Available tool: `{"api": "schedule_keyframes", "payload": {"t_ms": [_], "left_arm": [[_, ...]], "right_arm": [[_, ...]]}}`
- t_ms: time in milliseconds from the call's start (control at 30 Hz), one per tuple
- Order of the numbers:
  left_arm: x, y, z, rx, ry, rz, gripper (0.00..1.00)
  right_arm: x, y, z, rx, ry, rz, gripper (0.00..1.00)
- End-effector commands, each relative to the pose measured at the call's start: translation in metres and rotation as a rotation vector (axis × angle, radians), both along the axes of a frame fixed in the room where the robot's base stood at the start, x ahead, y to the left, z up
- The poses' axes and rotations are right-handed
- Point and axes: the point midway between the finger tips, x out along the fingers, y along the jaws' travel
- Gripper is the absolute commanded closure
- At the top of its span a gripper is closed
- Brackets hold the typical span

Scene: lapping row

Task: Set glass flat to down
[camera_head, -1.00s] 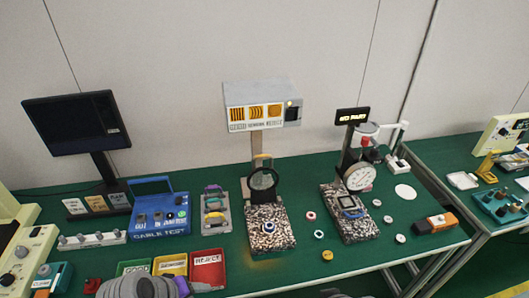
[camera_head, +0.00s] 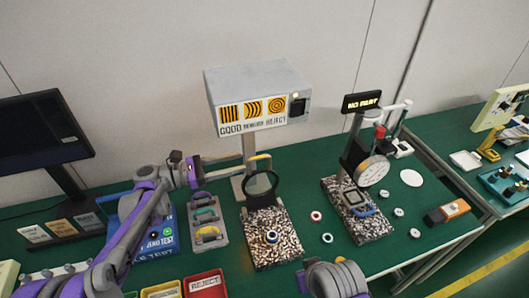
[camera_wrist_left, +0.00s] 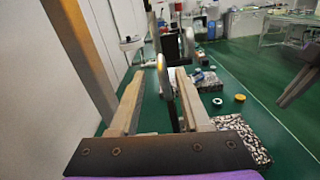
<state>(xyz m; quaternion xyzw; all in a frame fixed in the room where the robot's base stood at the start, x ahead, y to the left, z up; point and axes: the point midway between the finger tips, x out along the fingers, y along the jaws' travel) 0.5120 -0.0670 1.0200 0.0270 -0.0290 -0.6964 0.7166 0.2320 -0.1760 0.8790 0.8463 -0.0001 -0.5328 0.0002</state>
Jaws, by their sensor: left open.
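The glass flat (camera_head: 261,187) is a round pane in a dark ring frame with a yellow tab on top. It stands upright at the back of a speckled granite plate (camera_head: 285,254). A small blue-and-white ring part (camera_head: 272,237) lies on the plate in front of it. My left gripper (camera_head: 208,163) is open, left of the glass flat in the head view and pointing towards it. In the left wrist view the open fingers (camera_wrist_left: 158,85) show with a thin grey upright loop between them; I cannot tell if they touch it.
Behind the glass flat stands a post with a grey lamp box (camera_head: 258,95). To the right is a dial gauge stand (camera_head: 372,170) on another granite plate. A tray with coloured handles (camera_head: 207,236) and a red bin (camera_head: 205,284) lie at the left.

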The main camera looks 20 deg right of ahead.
Motion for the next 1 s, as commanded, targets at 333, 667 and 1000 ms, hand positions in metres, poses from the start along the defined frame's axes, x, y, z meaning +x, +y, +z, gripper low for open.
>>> {"api": "schedule_keyframes", "payload": {"t_ms": [333,667,1000], "left_arm": [[0.001,-0.065,0.001,0.002,-0.003,-0.003,0.53],[0.003,-0.096,0.0,0.003,-0.003,0.0,0.53],[0.003,-0.097,0.0,0.004,-0.003,0.001,0.65]], "right_arm": [[0.002,0.0,0.008,0.0,-0.003,0.0,1.0],[0.002,0.0,0.011,0.0,-0.004,0.0,1.0],[0.002,0.0,0.011,0.0,-0.004,0.0,1.0]]}}
